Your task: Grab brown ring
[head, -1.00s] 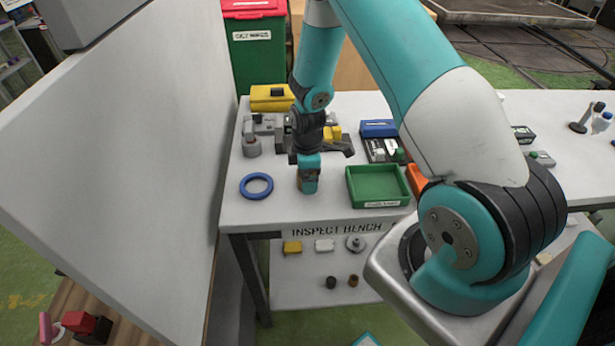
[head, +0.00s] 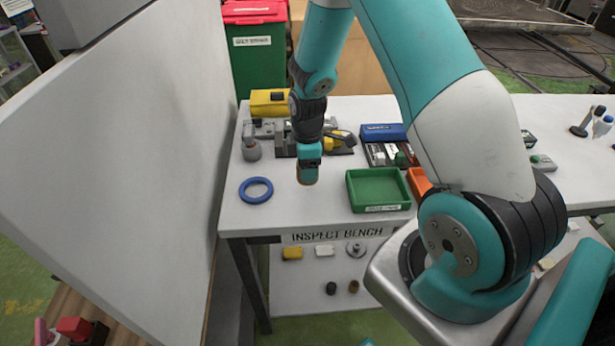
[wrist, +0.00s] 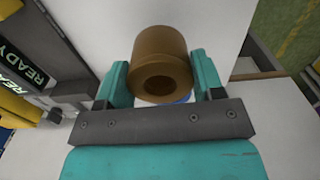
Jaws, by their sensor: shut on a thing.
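My gripper (wrist: 160,88) is shut on the brown ring (wrist: 155,52), a thick brown cylinder with a round hole, seen between the two teal fingers in the wrist view. In the head view my gripper (head: 308,172) is over the bench, between the blue ring and the green tray. The brown ring (head: 307,178) shows there only as a small brown patch at the fingertips. Its height over the bench is hard to tell.
A blue ring (head: 256,190) lies on the inspect bench (head: 290,218), left of my gripper. A green tray (head: 378,188) stands to the right. Grey fixtures (head: 270,133) and a yellow box (head: 270,102) are behind. A tall pale panel (head: 130,150) borders the left side.

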